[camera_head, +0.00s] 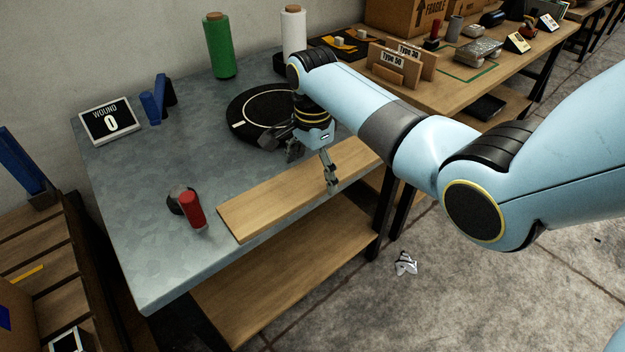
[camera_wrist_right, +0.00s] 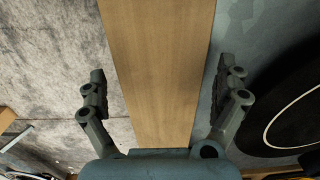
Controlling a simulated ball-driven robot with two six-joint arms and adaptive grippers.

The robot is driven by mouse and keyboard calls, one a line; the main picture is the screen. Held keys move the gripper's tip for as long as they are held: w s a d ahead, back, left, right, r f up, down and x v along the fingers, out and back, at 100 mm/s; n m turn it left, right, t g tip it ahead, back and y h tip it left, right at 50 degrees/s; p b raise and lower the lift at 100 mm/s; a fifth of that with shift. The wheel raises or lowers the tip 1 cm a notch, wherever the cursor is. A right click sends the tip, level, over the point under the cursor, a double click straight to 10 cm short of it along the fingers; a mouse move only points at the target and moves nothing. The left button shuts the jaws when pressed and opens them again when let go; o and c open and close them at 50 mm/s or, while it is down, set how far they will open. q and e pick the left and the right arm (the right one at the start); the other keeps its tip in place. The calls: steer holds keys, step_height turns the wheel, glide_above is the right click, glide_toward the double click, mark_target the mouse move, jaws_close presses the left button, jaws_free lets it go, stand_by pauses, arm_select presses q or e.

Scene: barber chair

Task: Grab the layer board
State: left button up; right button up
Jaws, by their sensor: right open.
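The layer board (camera_head: 270,196) is a long, flat light-wood plank lying along the front edge of the grey metal table (camera_head: 130,220). My right gripper (camera_head: 311,168) is above the right part of the board, with its fingers pointing down. In the right wrist view the board (camera_wrist_right: 158,70) runs between the two open fingers of the right gripper (camera_wrist_right: 162,98), one on each side, with gaps to both board edges. I cannot tell how far the fingertips are above the board. My left gripper is not in view.
A red-handled tool (camera_head: 192,210) stands left of the board. A black round turntable (camera_head: 255,112) is behind it, partly hidden by my right arm. A "WOUND 0" sign (camera_head: 109,121), a green roll (camera_head: 219,46) and a white roll (camera_head: 293,32) stand at the back.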

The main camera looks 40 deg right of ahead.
steer(key=shift+f, duration=0.3)
steer(key=c, duration=1.2)
steer(key=shift+r, duration=0.15)
